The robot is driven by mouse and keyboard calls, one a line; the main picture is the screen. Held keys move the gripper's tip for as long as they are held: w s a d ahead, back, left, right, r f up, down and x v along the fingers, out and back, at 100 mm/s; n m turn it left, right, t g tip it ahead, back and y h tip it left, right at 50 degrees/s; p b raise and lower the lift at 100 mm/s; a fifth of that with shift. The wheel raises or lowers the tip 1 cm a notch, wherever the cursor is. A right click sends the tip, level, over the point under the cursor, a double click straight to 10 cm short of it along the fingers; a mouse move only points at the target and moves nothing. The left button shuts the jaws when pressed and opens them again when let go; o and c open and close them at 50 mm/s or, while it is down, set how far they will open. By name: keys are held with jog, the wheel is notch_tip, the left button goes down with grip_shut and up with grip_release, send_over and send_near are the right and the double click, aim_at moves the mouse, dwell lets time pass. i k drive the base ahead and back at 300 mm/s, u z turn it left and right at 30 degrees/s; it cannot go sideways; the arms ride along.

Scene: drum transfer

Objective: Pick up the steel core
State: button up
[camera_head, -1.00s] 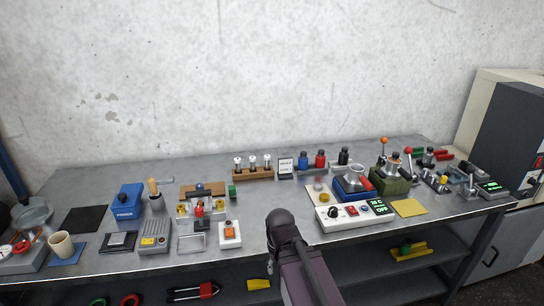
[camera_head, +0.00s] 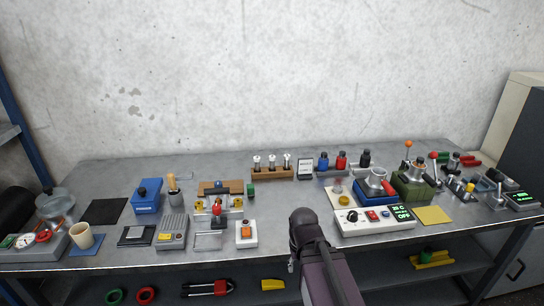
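I cannot tell for certain which thing is the steel core. Several small bright-metal parts stand in a wooden rack (camera_head: 271,174) at the back middle of the bench. Other metal parts sit on the blue fixture (camera_head: 372,193) and the green fixture (camera_head: 412,186) at the right. My arm rises from the bottom edge, with its dark rounded joint in front of the bench's front edge.
The grey metal bench (camera_head: 290,209) is crowded at left and right, with bare metal around the middle. A white control box (camera_head: 378,220) stands at the front right. A blue box (camera_head: 146,197) and a beige cup (camera_head: 82,236) stand left. A shelf below holds several tools.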

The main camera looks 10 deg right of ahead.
aim_at(287, 158)
jog(key=i, duration=0.95)
